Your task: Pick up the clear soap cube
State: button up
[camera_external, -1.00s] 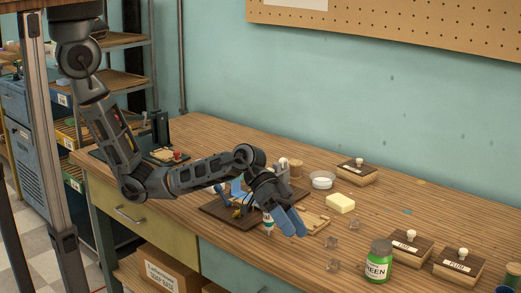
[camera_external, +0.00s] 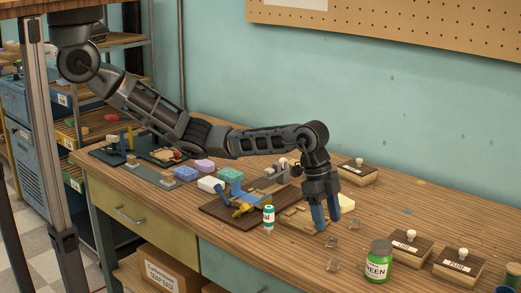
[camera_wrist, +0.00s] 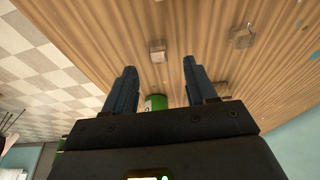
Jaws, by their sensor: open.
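Several small clear soap cubes lie on the wooden table. In the external view, one clear cube (camera_external: 331,241) is just in front of my fingertips, another (camera_external: 355,225) is to their right, and a third (camera_external: 333,266) is nearer the front edge. My gripper (camera_external: 326,223) points down, open and empty, low over the table. In the wrist view, one clear cube (camera_wrist: 157,52) shows between and just past the fingertips (camera_wrist: 160,68), and another (camera_wrist: 242,38) lies to the right. Which cubes match across views is unclear.
A green jar (camera_external: 378,262) and wooden stamps (camera_external: 405,246) stand to the right. A small white bottle (camera_external: 268,217) and a dark board (camera_external: 222,215) are to the left.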

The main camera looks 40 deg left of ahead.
aim_at(331, 239)
jog(key=x, duration=0.5)
jog(key=shift+s+d, duration=0.1)
grip_shut()
dwell(0.4)
